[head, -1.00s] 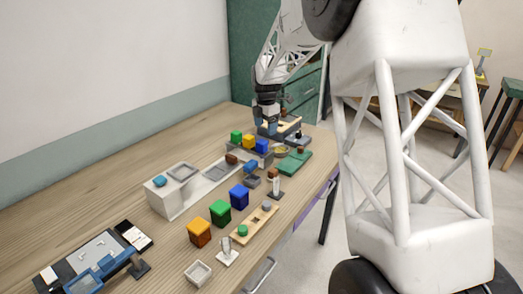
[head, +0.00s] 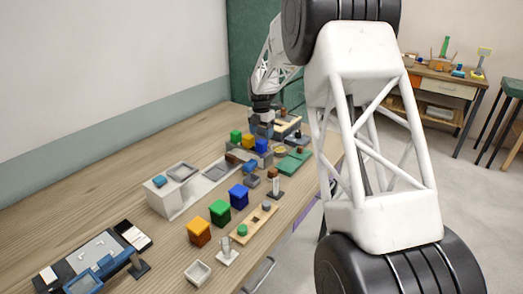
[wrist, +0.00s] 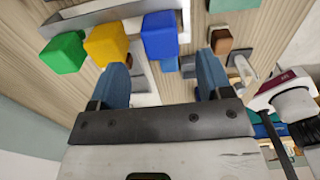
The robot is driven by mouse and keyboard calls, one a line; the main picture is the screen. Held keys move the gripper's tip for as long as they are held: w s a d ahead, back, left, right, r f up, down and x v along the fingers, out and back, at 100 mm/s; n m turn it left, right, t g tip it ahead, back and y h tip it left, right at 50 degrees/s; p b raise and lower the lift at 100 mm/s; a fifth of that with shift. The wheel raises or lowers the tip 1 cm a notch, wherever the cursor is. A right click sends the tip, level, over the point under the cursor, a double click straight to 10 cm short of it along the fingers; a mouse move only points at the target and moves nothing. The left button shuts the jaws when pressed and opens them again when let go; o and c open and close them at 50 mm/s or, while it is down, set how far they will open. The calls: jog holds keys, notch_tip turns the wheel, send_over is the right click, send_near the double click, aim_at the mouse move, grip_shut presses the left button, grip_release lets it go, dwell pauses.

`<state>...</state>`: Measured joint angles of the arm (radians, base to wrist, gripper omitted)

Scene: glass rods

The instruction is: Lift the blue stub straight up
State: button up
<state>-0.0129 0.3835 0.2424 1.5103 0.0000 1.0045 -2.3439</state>
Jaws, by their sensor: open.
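My gripper (head: 264,133) is open and points down over the far part of the bench, close above the row of coloured cubes. Its two blue fingers spread apart in the wrist view (wrist: 162,66), with nothing held between them. A small blue piece (wrist: 168,65) shows in the gap, just below the larger blue cube (wrist: 160,36); I cannot tell for sure whether it is the stub. In the head view a small blue piece (head: 249,166) sits near the grey fixture, and another light blue stub (head: 160,181) rests on the white block (head: 170,203).
Green (head: 236,136), yellow (head: 248,141) and blue (head: 262,146) cubes stand in a row near my gripper. A brown piece (wrist: 222,40) lies close to the right finger. Orange (head: 199,232), green (head: 220,212) and blue (head: 239,196) boxes stand nearer.

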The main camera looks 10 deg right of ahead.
aim_at(261, 141)
jog(key=shift+f, duration=1)
jog(key=shift+f, duration=0.15)
jog(key=shift+f, duration=2.5)
jog(key=c, duration=1)
jog(key=shift+r, duration=0.2)
